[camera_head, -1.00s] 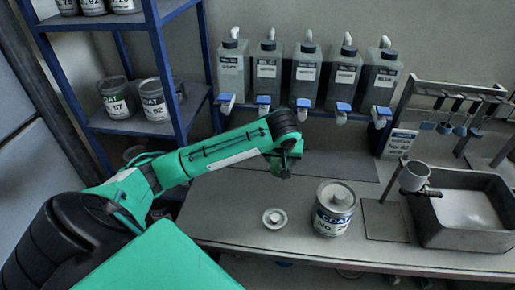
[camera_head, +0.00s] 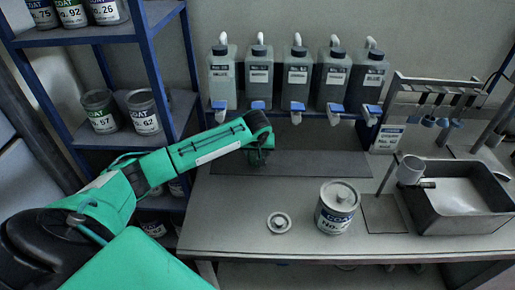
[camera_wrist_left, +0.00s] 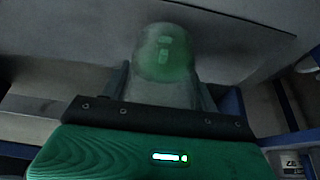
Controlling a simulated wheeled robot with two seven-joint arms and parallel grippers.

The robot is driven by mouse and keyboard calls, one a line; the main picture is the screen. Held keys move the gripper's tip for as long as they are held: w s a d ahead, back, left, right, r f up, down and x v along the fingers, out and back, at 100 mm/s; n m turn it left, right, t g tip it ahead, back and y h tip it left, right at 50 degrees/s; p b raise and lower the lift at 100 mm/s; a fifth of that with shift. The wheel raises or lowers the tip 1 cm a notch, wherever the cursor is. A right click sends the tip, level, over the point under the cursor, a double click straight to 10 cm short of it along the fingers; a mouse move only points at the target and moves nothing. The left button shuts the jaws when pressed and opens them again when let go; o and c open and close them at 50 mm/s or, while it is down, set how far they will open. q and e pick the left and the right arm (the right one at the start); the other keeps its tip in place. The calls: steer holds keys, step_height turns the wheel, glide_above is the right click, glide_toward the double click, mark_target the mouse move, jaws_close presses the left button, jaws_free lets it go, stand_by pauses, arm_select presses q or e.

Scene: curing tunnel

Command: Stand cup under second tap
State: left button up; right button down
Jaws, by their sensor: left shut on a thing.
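My left gripper (camera_head: 257,160) is just in front of the wall shelf and below the second tap from the left (camera_head: 259,106), over the dark mat on the bench. In the left wrist view the left gripper (camera_wrist_left: 163,82) is shut on a clear, greenish cup (camera_wrist_left: 166,52), which sits between its two fingers. In the head view the cup is hidden behind the gripper and arm. I cannot tell whether the cup touches the mat (camera_head: 320,163). My right gripper is not in view.
Several bottles (camera_head: 297,78) with blue-handled taps line the shelf. A paint can (camera_head: 336,213) and a round lid (camera_head: 280,222) are on the bench. A blue rack post (camera_head: 157,75) stands left.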

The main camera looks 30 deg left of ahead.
arm_select(q)
steer(key=shift+w, duration=0.2)
steer(key=shift+w+a+f, duration=0.15)
steer(key=shift+w, duration=0.1)
steer(key=shift+w+a+f+p, duration=0.4)
steer(key=shift+w+a+f, duration=0.25)
steer(key=shift+w+f, duration=0.25)
steer(key=shift+w+a+f, duration=0.1)
steer(key=shift+w+f, duration=0.05)
steer(key=shift+w, duration=0.05)
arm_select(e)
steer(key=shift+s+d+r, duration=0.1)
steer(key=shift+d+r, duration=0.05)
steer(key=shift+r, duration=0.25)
arm_select(q)
steer(key=shift+f, duration=0.1)
steer(key=shift+f, duration=0.1)
steer(key=o, duration=1.1)
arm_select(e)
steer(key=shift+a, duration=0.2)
